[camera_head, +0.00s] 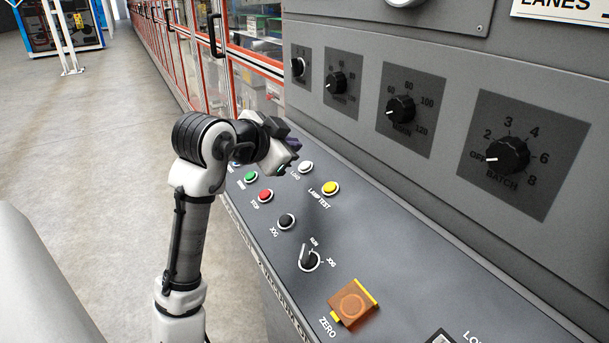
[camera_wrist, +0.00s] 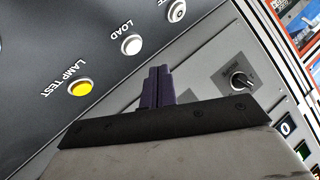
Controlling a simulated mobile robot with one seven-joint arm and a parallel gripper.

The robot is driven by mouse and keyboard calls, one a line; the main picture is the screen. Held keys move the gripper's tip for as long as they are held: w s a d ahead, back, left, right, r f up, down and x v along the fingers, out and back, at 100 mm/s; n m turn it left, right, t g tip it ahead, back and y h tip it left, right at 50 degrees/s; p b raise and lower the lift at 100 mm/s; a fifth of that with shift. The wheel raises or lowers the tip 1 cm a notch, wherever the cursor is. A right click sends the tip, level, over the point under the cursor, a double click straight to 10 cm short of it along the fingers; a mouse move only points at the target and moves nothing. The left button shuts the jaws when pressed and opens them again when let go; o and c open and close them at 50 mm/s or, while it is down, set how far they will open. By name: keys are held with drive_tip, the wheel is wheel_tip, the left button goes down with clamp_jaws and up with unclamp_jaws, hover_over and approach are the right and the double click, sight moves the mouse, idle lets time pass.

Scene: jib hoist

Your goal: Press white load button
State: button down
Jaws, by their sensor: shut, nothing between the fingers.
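The white load button (camera_head: 306,167) sits on the sloping grey console, just right of my gripper in the head view. It also shows in the wrist view (camera_wrist: 131,44), a white round cap in a ring beside the word LOAD. My gripper (camera_head: 295,146) is over the console's upper row of buttons; its dark fingers (camera_wrist: 157,86) are together and empty. In the wrist view the fingertips lie below and right of the load button, with a gap in the picture. I cannot tell their height above the panel.
The yellow lamp test button (camera_head: 330,188) is right of the load button. A red stop button (camera_head: 266,196), a black jog button (camera_head: 286,221) and an orange zero cover (camera_head: 353,304) are nearer. The upright panel with dials such as the batch knob (camera_head: 507,156) rises behind.

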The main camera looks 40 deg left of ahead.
drive_tip(key=shift+w+d+f+b, duration=0.1)
drive_tip(key=shift+w+f+b, duration=0.15)
drive_tip(key=shift+f, duration=0.3)
drive_tip(key=shift+w+d+f+b, duration=0.1)
drive_tip(key=shift+w+f+b, duration=0.1)
drive_tip(key=shift+f, duration=0.35)
idle(1.1)
drive_tip(key=shift+w+f, duration=0.15)
drive_tip(key=shift+f, duration=0.25)
drive_tip(key=shift+w+d+f+b, duration=0.15)
drive_tip(key=shift+f+b, duration=0.3)
drive_tip(key=shift+b, duration=0.05)
idle(0.7)
drive_tip(key=shift+r, duration=0.1)
drive_tip(key=shift+s+r+p, duration=0.3)
drive_tip(key=shift+r+p, duration=0.35)
drive_tip(key=shift+r, duration=0.05)
drive_tip(key=shift+r, duration=0.1)
drive_tip(key=r+p, duration=0.1)
drive_tip(key=s+r+p, duration=0.1)
drive_tip(key=r, duration=0.1)
drive_tip(key=a+r+p, duration=0.1)
drive_tip(key=shift+s+r, duration=0.2)
drive_tip(key=shift+s, duration=0.2)
